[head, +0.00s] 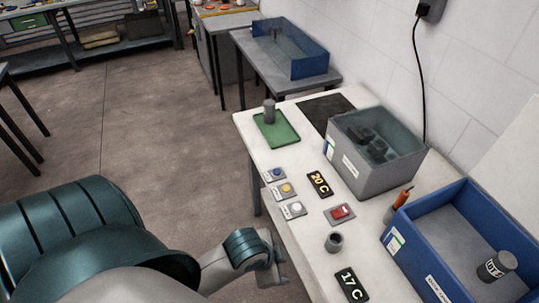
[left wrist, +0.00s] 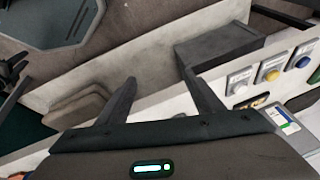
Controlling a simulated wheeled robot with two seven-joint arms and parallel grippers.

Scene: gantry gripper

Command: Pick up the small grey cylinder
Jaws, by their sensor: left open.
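A grey cylinder (head: 269,110) stands upright on a green tray (head: 277,129) at the far left of the white table. A shorter grey cylinder (head: 333,243), with a dark top, stands near the table's front edge. My left gripper (head: 281,262) is low beside the table's left edge, left of the shorter cylinder and apart from both. In the left wrist view the left gripper's two fingers (left wrist: 158,76) are spread with nothing between them. Neither cylinder is clearly visible in the left wrist view. My right gripper is out of view.
Push buttons (head: 286,189), a red switch (head: 340,212) and number displays (head: 319,184) sit mid-table. A grey bin (head: 368,180) stands behind them. A blue bin (head: 412,246) at right holds a dark labelled cylinder (head: 497,266). An orange-handled tool (head: 399,203) stands between the bins.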

